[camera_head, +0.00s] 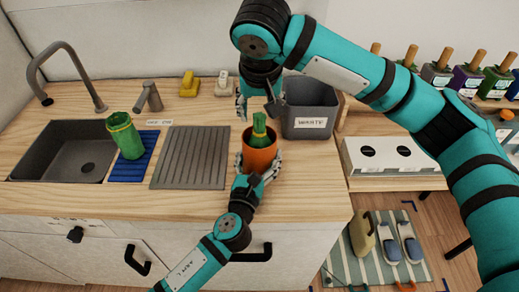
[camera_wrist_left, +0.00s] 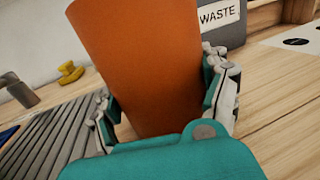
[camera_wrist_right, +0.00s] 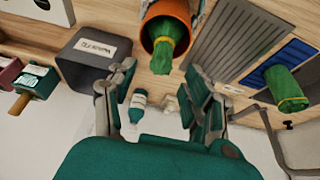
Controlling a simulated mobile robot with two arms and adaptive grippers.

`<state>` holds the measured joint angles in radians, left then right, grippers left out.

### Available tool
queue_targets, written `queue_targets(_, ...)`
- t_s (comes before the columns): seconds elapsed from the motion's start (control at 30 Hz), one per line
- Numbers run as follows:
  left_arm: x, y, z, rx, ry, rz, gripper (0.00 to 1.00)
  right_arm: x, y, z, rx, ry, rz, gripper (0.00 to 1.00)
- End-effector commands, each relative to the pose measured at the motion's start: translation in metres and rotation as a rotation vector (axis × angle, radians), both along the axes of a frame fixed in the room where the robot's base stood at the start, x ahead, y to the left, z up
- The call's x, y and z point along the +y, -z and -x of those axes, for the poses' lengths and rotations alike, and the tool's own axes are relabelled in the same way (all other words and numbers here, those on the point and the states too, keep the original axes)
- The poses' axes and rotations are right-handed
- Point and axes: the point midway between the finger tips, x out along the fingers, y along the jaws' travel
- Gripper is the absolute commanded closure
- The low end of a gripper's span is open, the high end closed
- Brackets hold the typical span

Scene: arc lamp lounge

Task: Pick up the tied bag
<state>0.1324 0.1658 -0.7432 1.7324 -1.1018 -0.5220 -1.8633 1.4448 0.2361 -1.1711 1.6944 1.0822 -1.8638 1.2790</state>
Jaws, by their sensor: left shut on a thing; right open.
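A green tied bag (camera_head: 259,130) stands in an orange pot (camera_head: 260,158), its narrow tied neck sticking up above the rim. In the right wrist view the bag (camera_wrist_right: 165,45) shows in the mouth of the pot (camera_wrist_right: 152,14). My left gripper (camera_head: 259,172) is shut around the pot's sides, as the left wrist view (camera_wrist_left: 165,105) also shows. The pot stands at the counter's front right. My right gripper (camera_head: 257,105) is open and empty, above and behind the bag. In the right wrist view (camera_wrist_right: 160,100) the bag lies beyond its fingertips, not between them.
A grey waste bin (camera_head: 309,108) stands close right of the pot. A green cylinder (camera_head: 125,136) with a yellow band stands on a blue mat (camera_head: 128,170) beside the sink (camera_head: 62,157). A ribbed grey drainboard (camera_head: 190,158) lies left of the pot. Yellow (camera_head: 189,84) and cream items stand behind.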

Motion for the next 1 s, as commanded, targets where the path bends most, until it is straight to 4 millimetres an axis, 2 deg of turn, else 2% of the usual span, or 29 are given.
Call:
queue_targets(0.23, 0.000, 0.000, 0.000, 0.000, 0.000, 0.000, 0.68, 0.000, 0.019, -0.007, 0.001, 0.000, 0.001, 0.48)
queue_targets(0.5, 0.000, 0.000, 0.000, -0.001, 0.000, 0.000, 0.68, 0.001, 0.055, -0.019, 0.001, 0.002, -0.001, 0.48)
queue_targets(0.8, 0.000, 0.000, 0.000, -0.001, 0.000, 0.000, 0.68, 0.001, 0.061, -0.022, 0.000, 0.001, 0.000, 0.48)
queue_targets(0.83, 0.000, 0.000, 0.000, -0.001, 0.000, 0.000, 0.68, 0.001, 0.061, -0.022, 0.000, 0.001, -0.001, 0.50)
queue_targets(1.0, 0.000, 0.000, 0.000, 0.000, 0.000, 0.000, 0.68, 0.001, 0.061, -0.022, 0.000, 0.001, -0.001, 0.72)
